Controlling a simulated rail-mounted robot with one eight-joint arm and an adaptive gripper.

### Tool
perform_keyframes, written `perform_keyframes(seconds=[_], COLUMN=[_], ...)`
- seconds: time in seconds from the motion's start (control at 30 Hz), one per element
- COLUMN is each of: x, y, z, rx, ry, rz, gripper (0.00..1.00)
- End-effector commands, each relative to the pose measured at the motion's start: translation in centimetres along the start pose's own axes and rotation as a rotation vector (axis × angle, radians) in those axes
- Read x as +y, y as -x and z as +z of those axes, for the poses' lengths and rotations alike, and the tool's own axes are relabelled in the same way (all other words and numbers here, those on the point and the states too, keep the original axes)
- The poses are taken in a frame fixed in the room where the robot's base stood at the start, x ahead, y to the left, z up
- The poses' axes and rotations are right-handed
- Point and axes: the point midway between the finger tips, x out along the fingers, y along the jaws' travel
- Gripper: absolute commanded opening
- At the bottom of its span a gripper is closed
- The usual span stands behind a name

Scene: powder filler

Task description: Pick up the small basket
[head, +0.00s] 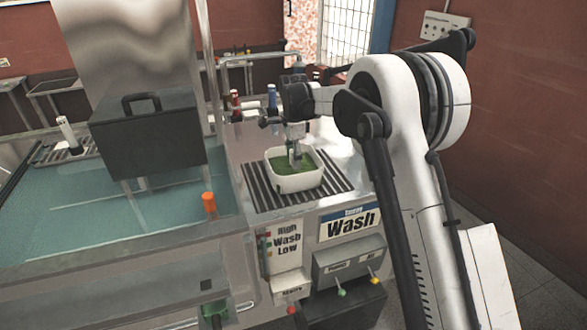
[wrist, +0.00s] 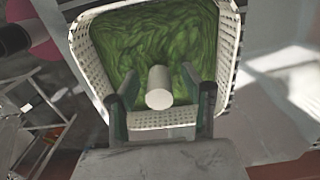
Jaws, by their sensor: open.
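The small basket (head: 295,181) is white with perforated walls and holds a green leafy or liquid-looking mass (head: 293,161). It sits upright on the dark slatted grate of the washing machine. In the wrist view the basket (wrist: 240,50) fills the upper middle, with a pale cylindrical knob (wrist: 159,88) rising from the green contents. My gripper (head: 296,162) points down over the basket. In the wrist view its two fingers (wrist: 158,90) stand apart on either side of the knob. I cannot tell whether they touch it. The knob's lower part is hidden.
The slatted grate (head: 335,186) lies around the basket. A large dark box with a handle (head: 147,135) stands to the left above a teal surface (head: 70,215). An orange knob (head: 209,202) stands nearby. Red (head: 235,103) and blue (head: 272,97) bottle-like objects stand behind the basket.

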Motion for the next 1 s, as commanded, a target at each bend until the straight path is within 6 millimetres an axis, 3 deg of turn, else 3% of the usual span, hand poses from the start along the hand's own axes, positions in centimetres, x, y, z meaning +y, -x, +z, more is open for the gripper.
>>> perform_keyframes(seconds=[0.13, 0.37, 0.7, 1.0], x=[0.01, 0.01, 0.01, 0.02], y=[-1.02, -1.15, -1.12, -0.96], z=[0.02, 0.03, 0.03, 0.03], rx=[0.000, 0.000, 0.000, 0.000], ry=[0.000, 0.000, 0.000, 0.000], rz=[0.000, 0.000, 0.000, 0.000], gripper=[0.43, 0.43, 0.00, 0.00])
